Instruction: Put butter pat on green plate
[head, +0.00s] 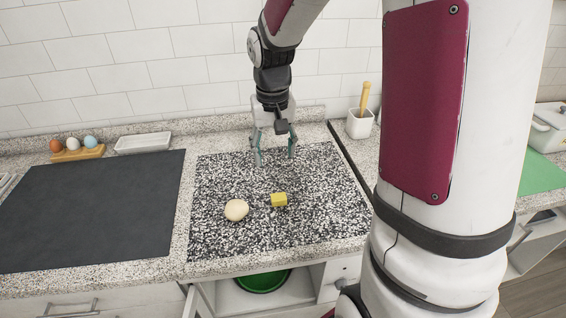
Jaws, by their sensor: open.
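The butter pat looks to be the small yellow block (279,200) on the speckled black-and-white mat. My gripper (274,157) points down, open and empty, above the mat and behind the block, apart from it. A round green dish (263,281), which may be the green plate, shows in the open compartment below the counter. Its far part is hidden by the counter edge, and I cannot tell how deep it is.
A pale round ball of dough (236,210) lies left of the block. A dark mat (92,212) covers the left counter. Behind are an egg holder (78,153), a white tray (143,142) and a white pot (360,124). My column blocks the right side; a green board (541,173) shows beyond.

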